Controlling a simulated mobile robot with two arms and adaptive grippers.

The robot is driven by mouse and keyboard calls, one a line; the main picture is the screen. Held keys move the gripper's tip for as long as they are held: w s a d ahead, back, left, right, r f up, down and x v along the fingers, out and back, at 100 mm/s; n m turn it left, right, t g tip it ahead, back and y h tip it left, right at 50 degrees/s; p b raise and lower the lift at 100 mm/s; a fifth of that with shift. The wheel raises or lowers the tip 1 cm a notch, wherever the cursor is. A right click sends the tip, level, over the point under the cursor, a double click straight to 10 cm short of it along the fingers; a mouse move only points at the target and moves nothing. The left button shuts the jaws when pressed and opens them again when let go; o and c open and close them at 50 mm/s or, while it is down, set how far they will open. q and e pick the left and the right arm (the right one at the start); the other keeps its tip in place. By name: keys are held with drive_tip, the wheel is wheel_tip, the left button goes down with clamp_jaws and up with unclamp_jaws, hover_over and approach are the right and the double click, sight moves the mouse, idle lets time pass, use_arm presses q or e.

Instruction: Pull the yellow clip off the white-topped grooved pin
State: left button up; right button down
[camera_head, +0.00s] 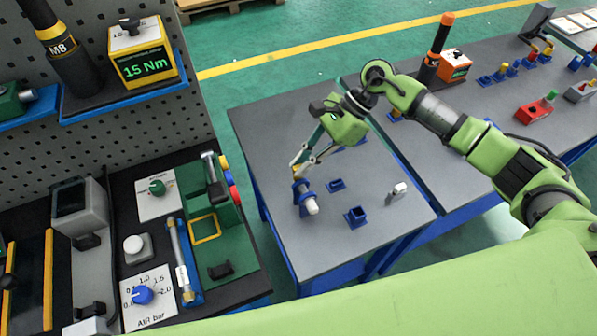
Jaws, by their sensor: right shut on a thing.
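The grooved pin (312,206) shows its white end at the lower side of a blue stand (301,191) on the grey table. The white end points down in the picture, toward my body. My right gripper (298,168) reaches down from the upper right, its fingers just above the stand. It is shut on the yellow clip (295,171), a small patch of yellow at the fingertips. The fingers hide most of the clip. I cannot tell whether the clip still touches the pin. My left gripper is not in view.
Blue square holders (356,215) and (336,185) and a small white-faced block (398,190) stand right of the pin. An orange-topped tool (437,50) stands behind my right arm. A dark bench (130,210) with gauges and fixtures fills the left. The grey table's (260,130) left part is clear.

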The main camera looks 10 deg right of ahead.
drive_tip(key=shift+r+p, duration=0.9)
drive_tip(key=shift+r, duration=1.65)
